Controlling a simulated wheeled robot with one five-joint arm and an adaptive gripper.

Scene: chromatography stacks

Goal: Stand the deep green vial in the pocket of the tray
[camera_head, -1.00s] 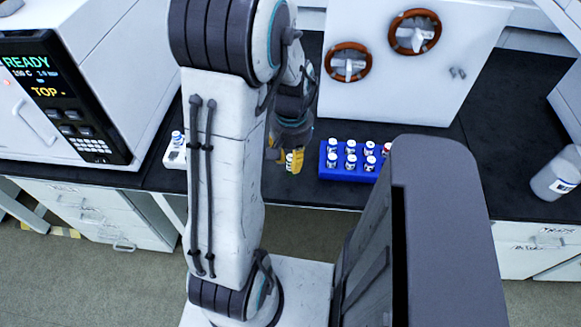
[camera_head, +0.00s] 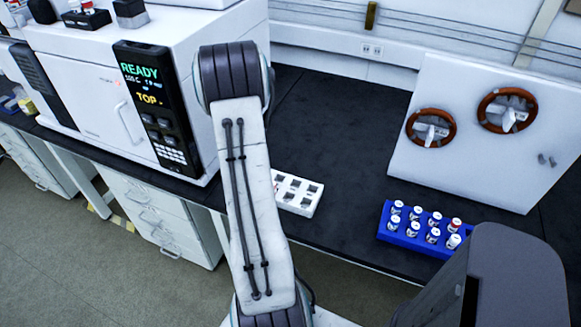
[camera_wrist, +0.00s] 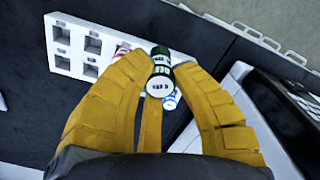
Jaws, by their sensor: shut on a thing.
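The deep green vial (camera_wrist: 159,75) is between the yellow fingers of my gripper (camera_wrist: 158,92) in the wrist view, with its pale end towards the camera. My gripper is shut on it. The white tray (camera_wrist: 50,63) lies to the left of the vial in the wrist view, with several square pockets showing empty. The tray also shows in the head view (camera_head: 304,209), its left part hidden behind my arm. The vial is beside or over the tray's edge; its height above it is unclear. My gripper is hidden in the head view.
In the wrist view a red-marked thing (camera_wrist: 121,50) and a blue-marked one (camera_wrist: 170,102) show close to the held vial, partly hidden. A blue rack (camera_head: 408,241) of several vials stands right. A white instrument (camera_head: 98,95) stands left. Dark bench is clear behind the tray.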

